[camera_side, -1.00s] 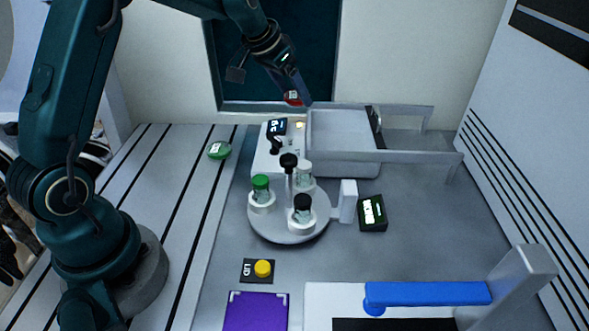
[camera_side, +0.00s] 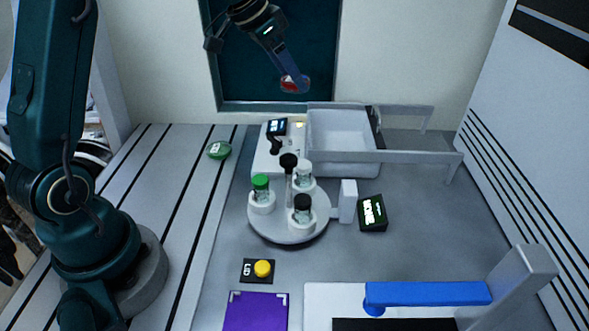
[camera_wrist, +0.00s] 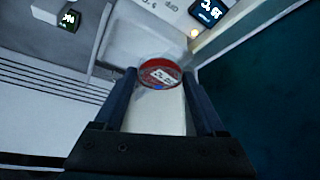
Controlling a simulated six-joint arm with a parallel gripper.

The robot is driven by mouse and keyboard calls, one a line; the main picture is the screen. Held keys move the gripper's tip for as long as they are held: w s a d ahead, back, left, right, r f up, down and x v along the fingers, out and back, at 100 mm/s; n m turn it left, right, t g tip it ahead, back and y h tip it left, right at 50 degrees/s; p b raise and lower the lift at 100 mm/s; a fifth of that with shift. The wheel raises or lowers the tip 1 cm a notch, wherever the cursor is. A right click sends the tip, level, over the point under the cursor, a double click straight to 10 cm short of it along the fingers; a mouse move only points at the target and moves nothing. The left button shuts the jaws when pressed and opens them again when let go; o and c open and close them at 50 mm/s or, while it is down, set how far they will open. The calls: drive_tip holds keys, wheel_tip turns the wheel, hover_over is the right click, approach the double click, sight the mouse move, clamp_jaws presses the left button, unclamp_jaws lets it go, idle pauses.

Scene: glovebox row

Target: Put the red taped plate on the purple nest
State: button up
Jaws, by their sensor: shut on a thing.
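My gripper (camera_side: 294,84) is shut on the red taped plate (camera_side: 288,84) and holds it in the air in front of the dark window panel, above the back of the bench. In the wrist view the plate (camera_wrist: 160,73) is a round red dish with a white label, between the two fingertips (camera_wrist: 159,75). The purple nest (camera_side: 255,312) is a flat purple square with pale corner marks at the front of the bench, far from my gripper. Nothing lies on the part of it in view.
A white open bin (camera_side: 342,135) with a rail frame stands below my gripper. A carousel (camera_side: 288,222) with capped vials, a black box (camera_side: 372,213), a yellow LID button (camera_side: 262,268) and a blue-armed device (camera_side: 428,294) stand nearer. A green plate (camera_side: 219,150) lies at left.

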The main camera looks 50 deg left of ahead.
drive_tip(key=s+d+f+m+g+h, duration=0.1)
drive_tip(key=s+d+m+g+h, duration=0.1)
drive_tip(key=s+d+m+h, duration=0.25)
drive_tip(key=m+g+y, duration=0.4)
drive_tip(key=m+g, duration=0.5)
drive_tip(key=m, duration=1.5)
hover_over(260, 323)
wheel_tip(260, 323, down, 10)
drive_tip(key=shift+f, duration=2.1)
drive_tip(key=shift+f, duration=0.1)
drive_tip(key=o, duration=1.3)
